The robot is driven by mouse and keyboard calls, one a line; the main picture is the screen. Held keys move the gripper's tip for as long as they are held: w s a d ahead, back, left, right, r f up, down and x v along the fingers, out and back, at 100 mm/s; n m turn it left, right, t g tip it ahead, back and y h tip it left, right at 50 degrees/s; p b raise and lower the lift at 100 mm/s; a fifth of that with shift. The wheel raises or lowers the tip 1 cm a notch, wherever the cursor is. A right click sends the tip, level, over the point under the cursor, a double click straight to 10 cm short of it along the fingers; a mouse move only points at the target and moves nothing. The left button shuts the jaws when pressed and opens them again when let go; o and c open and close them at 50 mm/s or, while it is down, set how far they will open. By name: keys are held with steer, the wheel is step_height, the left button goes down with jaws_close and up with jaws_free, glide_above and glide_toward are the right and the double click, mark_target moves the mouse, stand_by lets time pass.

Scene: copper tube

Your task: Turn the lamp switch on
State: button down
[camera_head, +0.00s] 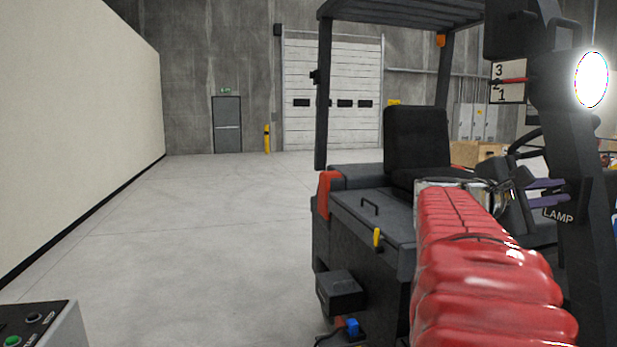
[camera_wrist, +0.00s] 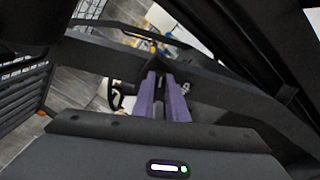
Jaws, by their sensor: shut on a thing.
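The lamp (camera_head: 591,80) glows bright white high on the forklift's dark post at the right of the head view. A LAMP label (camera_head: 558,216) sits lower on the same post. My gripper (camera_head: 563,190) has its purple fingers against the post just above that label. In the wrist view my gripper (camera_wrist: 162,77) has both fingers close together, pointing at a dark bar of the forklift. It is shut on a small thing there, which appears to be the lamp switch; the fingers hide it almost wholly.
The forklift (camera_head: 370,235) fills the right side, with its black seat (camera_head: 416,140) and steering wheel (camera_wrist: 117,95) close to my arm. A number board (camera_head: 508,82) with a red pointer stands behind. Clear concrete floor (camera_head: 200,230) lies left, beside a pale wall.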

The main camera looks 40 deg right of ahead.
steer(key=c, duration=1.8)
jaws_free()
steer(key=shift+o, duration=0.2)
steer(key=v, duration=1.3)
steer(key=shift+w+a, duration=0.2)
steer(key=shift+a, duration=0.1)
